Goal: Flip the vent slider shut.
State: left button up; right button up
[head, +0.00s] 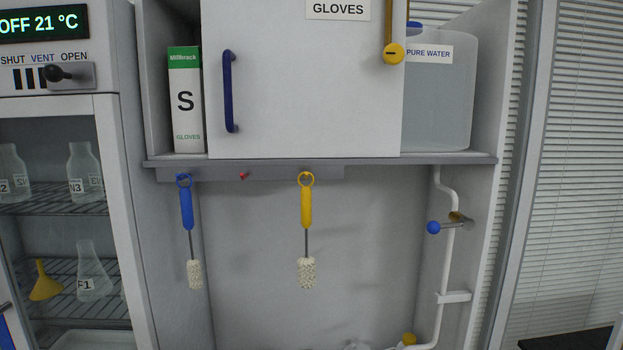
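The vent slider is a dark ball-ended knob (54,73) on a grey plate (86,76) at the upper left in the head view. Above it is the label SHUT VENT OPEN, with SHUT on the left and OPEN on the right. The knob's stem meets the plate at the right, below OPEN. Several dark vent slots (30,78) show uncovered left of the knob. Neither of my grippers is in view.
Below the slider is a glass-fronted cabinet (115,190) with flasks on wire racks; its display (42,23) reads OFF 21 °C. To the right stands a GLOVES cupboard (300,90). Blue (187,208) and yellow (306,205) brushes hang beneath it. Space before the slider looks clear.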

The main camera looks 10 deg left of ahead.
aim_at(72, 76)
jog(key=u, duration=1.8)
